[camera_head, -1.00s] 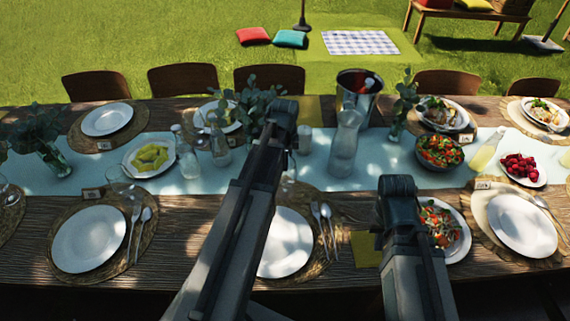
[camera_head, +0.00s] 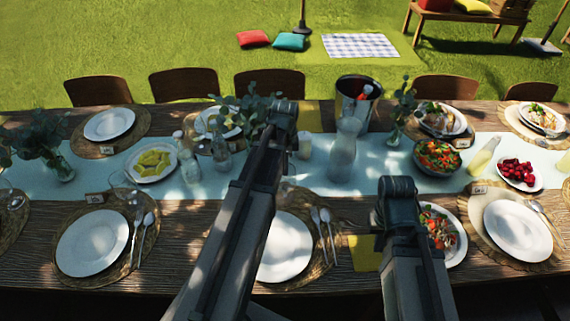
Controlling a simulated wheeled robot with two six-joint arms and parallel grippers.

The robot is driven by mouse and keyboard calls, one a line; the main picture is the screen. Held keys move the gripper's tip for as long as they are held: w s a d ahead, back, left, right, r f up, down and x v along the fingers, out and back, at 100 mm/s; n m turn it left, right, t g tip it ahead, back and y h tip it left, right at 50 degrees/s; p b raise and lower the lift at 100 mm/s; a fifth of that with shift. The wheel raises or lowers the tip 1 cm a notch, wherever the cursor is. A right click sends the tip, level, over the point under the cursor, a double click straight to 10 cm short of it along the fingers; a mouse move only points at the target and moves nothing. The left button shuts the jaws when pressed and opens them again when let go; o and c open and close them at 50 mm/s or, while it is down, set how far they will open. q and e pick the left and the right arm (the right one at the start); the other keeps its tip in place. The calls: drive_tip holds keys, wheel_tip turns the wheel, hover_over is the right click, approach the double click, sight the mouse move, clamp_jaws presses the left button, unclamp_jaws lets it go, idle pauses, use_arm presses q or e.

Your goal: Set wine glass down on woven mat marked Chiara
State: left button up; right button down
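Woven round mats with white plates line the table. The near ones are the left mat (camera_head: 66,266), the middle mat (camera_head: 318,262), partly hidden by my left arm, and the right mat (camera_head: 484,240). Small name cards stand at the left mat (camera_head: 94,198) and right mat (camera_head: 479,188); their writing is too small to read. A clear wine glass (camera_head: 123,184) stands behind the left plate. My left arm reaches over the middle plate; its fingers are hidden. My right gripper (camera_head: 397,190) is around the dark arm end left of the salad plate; its fingers cannot be made out.
A glass carafe (camera_head: 344,150), an ice bucket (camera_head: 357,102) and a leafy vase (camera_head: 58,160) stand along the pale runner. A salad bowl (camera_head: 437,157) and a salad plate (camera_head: 452,252) are at right. A yellow napkin (camera_head: 364,254) lies between my arms. Bare wood shows around x 180, front.

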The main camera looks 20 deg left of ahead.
use_arm(q)
wheel_tip(320, 180, up, 10)
drive_tip(key=p, duration=0.9)
drive_tip(key=s+d+n, duration=0.4)
drive_tip(key=s+d, duration=0.4)
drive_tip(key=d, duration=0.3)
drive_tip(key=s+d+n+g, duration=0.1)
drive_tip(key=s+d+n, duration=0.4)
drive_tip(key=d, duration=0.6)
drive_tip(key=s, duration=0.2)
drive_tip(key=shift+s+d+y, duration=0.15)
drive_tip(key=shift+s+y, duration=0.2)
drive_tip(key=shift+y, duration=0.05)
drive_tip(key=shift+d+f, duration=0.1)
